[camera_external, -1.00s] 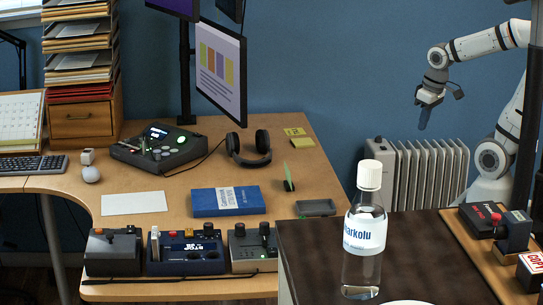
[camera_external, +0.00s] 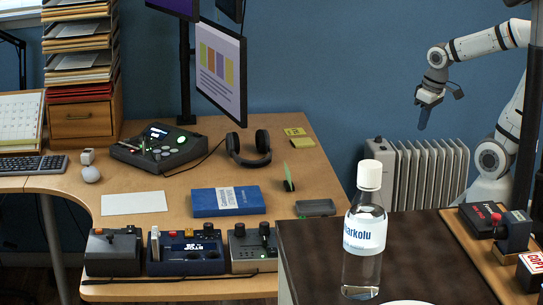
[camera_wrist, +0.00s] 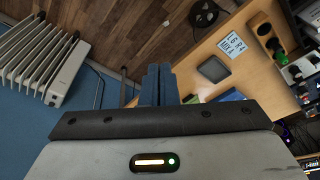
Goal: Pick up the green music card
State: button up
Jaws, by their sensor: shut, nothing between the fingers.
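A small green card (camera_external: 287,171) stands nearly upright in a small black holder on the right part of the wooden desk in the external view. Any print on it is too small to read. My gripper (camera_external: 424,117) hangs in the air above the white radiator, to the right of the desk and well apart from the card. In the wrist view its two blue fingers (camera_wrist: 159,85) are pressed together with nothing between them. A yellow-green sliver (camera_wrist: 190,99) shows beside the fingers there, partly hidden; I cannot tell if it is the card.
A grey tray (camera_external: 315,207), a blue book (camera_external: 228,201) and headphones (camera_external: 248,148) lie around the card. Yellow-green notes (camera_external: 295,132) lie behind it. A water bottle (camera_external: 364,240) stands on the dark table in front. The radiator (camera_external: 430,172) stands beyond the desk's right edge.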

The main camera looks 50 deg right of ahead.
jog(key=o, duration=2.2)
jog(key=shift+c, duration=0.2)
